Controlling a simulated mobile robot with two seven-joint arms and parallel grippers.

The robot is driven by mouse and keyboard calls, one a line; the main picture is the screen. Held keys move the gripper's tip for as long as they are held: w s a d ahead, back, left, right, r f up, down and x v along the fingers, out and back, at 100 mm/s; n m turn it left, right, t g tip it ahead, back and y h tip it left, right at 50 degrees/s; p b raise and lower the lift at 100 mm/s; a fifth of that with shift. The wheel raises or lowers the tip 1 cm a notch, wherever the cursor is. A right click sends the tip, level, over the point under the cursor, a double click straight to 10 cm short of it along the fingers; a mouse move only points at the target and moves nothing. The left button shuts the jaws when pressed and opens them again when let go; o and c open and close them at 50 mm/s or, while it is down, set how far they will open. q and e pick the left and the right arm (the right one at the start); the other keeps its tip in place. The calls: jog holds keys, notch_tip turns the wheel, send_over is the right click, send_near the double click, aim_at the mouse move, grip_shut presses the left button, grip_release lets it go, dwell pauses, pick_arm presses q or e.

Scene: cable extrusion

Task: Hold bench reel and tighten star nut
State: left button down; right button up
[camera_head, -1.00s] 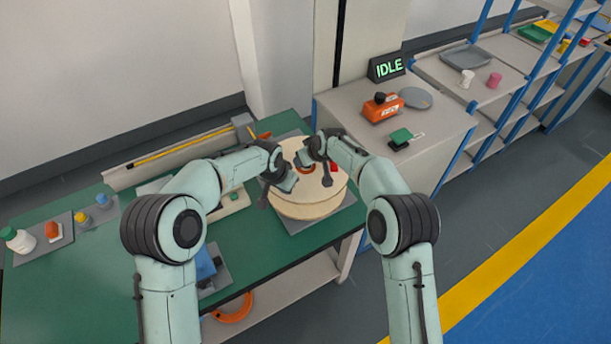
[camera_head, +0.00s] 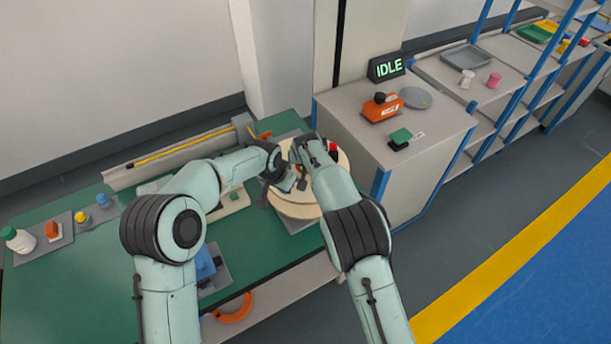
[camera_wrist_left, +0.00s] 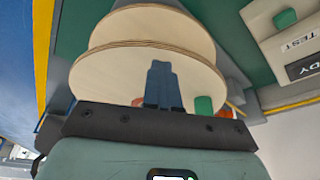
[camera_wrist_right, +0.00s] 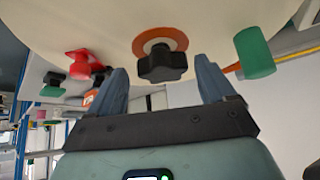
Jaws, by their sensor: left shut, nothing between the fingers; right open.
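The wooden bench reel (camera_head: 296,209) lies on the green bench with its round face up, partly hidden by both arms. In the left wrist view both of its pale discs (camera_wrist_left: 135,72) show. My left gripper (camera_wrist_left: 162,68) is shut and empty, its fingers in front of the nearer disc; I cannot tell whether they touch it. The black star nut (camera_wrist_right: 160,64) sits at the reel's centre over an orange ring. My right gripper (camera_wrist_right: 164,78) is open, with one finger on each side of the nut in the picture; contact is not visible. The nut is hidden in the head view.
A green knob (camera_wrist_right: 255,52) and a red part (camera_wrist_right: 84,63) stick out from the reel face beside the nut. A grey cabinet (camera_head: 345,112) with an orange device (camera_head: 381,107) and an IDLE sign (camera_head: 386,67) stands right of the bench.

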jog(key=n+y, duration=0.2)
jog(key=n, duration=0.2)
jog(key=shift+d, duration=0.1)
jog(key=n+g+y, duration=0.1)
jog(key=n+y, duration=0.1)
jog(key=n, duration=0.1)
jog(key=n+g, duration=0.1)
jog(key=n, duration=0.1)
jog(key=n+g+y, duration=0.1)
jog(key=n, duration=0.1)
jog(key=shift+y, duration=0.3)
jog(key=n+g, duration=0.1)
jog(key=n, duration=0.2)
jog(key=shift+g+y, duration=0.3)
jog(key=shift+w+d, duration=0.2)
jog(key=shift+d, duration=0.05)
